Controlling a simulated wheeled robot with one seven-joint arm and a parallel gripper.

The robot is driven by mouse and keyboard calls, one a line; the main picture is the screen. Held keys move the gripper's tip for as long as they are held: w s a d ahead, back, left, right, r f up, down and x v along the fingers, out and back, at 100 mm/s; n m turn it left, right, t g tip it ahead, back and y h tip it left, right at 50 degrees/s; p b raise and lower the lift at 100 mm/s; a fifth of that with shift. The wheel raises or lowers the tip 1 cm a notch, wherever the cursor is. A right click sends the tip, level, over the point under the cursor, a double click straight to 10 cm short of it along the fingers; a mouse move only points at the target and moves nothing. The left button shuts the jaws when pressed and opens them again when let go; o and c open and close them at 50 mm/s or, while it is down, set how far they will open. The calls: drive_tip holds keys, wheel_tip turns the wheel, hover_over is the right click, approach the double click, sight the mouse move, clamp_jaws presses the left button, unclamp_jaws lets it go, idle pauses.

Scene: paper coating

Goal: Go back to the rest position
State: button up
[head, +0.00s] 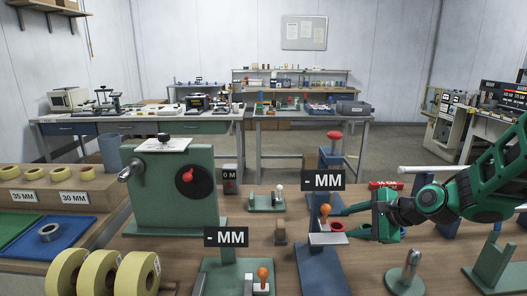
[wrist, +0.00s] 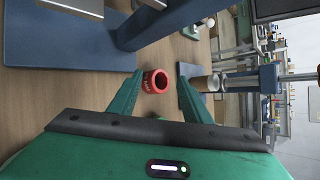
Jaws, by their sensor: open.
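My gripper (head: 350,221) reaches in from the right over the table in the head view, its fingers pointing left. In the wrist view my gripper (wrist: 157,88) shows two green fingers spread wide apart. A red ring (wrist: 155,81) stands on the wooden table between or just beyond the fingertips, with a visible gap on each side. The red ring (head: 338,226) also shows in the head view close to the fingers, beside the blue press stand. The gripper holds nothing.
A blue press stand (head: 320,268) with an orange knob is just left of the gripper. A green machine (head: 174,190) stands further left. Yellow rolls (head: 138,275) are at front left. A metal post (head: 405,278) stands at front right. Workbenches (head: 330,118) line the back.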

drive_tip(key=s+d+r+n+g+h, duration=0.2)
drive_tip(key=s+n+h, duration=0.1)
drive_tip(key=s+n, duration=0.6)
drive_tip(key=s+d+r+n+g+h, duration=0.1)
drive_tip(key=s+d+r+n+h, duration=0.15)
drive_tip(key=s+n, duration=0.6)
drive_tip(key=s+d+f+m+g, duration=0.1)
drive_tip(key=s+d+m+g, duration=0.1)
drive_tip(key=s+d, duration=0.3)
drive_tip(key=s+d+f+m+g, duration=0.1)
drive_tip(key=s+d+m+g, duration=0.2)
drive_tip(key=s+d, duration=0.3)
drive_tip(key=s, duration=0.5)
drive_tip(key=shift+s+d+m, duration=0.2)
drive_tip(key=shift+m, duration=0.15)
drive_tip(key=shift+f, duration=0.1)
drive_tip(key=shift+w+f, duration=0.25)
drive_tip(key=shift+w, duration=0.4)
